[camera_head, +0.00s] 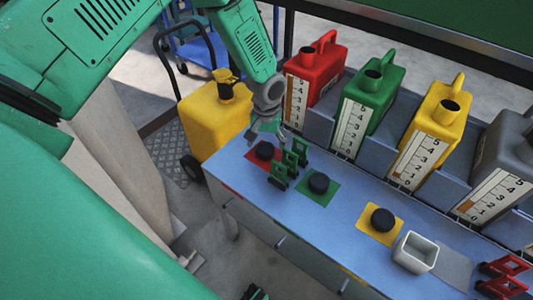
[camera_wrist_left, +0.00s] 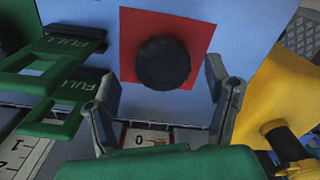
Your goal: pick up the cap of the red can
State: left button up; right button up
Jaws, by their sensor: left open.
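The black round cap (camera_head: 265,150) lies on the red square (camera_head: 252,160) at the left end of the blue bench top. In the left wrist view the cap (camera_wrist_left: 162,62) shows whole on its red square (camera_wrist_left: 135,30). My left gripper (camera_head: 265,132) is just behind and above the cap.
Green FULL-marked tags (camera_head: 288,163) stand close beside the cap. More black caps lie on green (camera_head: 318,183) and yellow (camera_head: 382,219) squares. Green, yellow and grey cans line the back. A white square cup (camera_head: 415,252) stands front right. A yellow container (camera_head: 213,115) is at left.

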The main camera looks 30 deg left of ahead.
pick_arm(q)
jog(key=shift+a+f, duration=0.2)
jog(key=shift+f, duration=1)
jog(key=shift+a, duration=0.15)
jog(key=shift+r, duration=0.1)
jog(key=c, duration=1.1)
jog(key=shift+o, duration=0.2)
jog(key=shift+d, duration=0.2)
jog(key=shift+r, duration=0.15)
